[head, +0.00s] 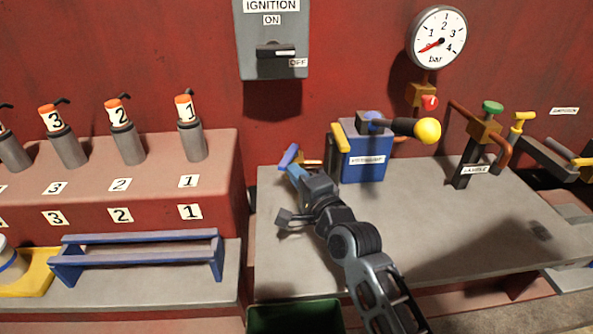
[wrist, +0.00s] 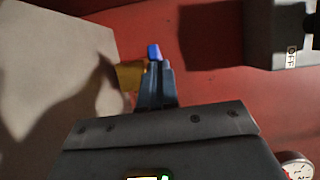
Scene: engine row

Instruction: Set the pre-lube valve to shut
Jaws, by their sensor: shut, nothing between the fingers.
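A blue lever (head: 288,155) shows just beyond my fingertips in the head view, at the left of the blue box, with a brass-coloured part (head: 311,163) beside it. I take this for the pre-lube valve; no label for it is readable. In the wrist view the blue end (wrist: 153,51) stands past my fingertips and the brass part (wrist: 130,76) is left of them. My gripper (head: 294,171) is shut and empty, its fingers (wrist: 155,80) close to the lever. I cannot tell whether they touch. My gripper hides much of the valve.
A blue box (head: 364,168) with a yellow-knobbed lever (head: 428,130) stands right of my gripper. A green-knobbed valve (head: 492,107) is further right. The ignition box (head: 273,60) and a gauge (head: 437,38) hang on the red wall. The grey bench's (head: 430,230) front is clear.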

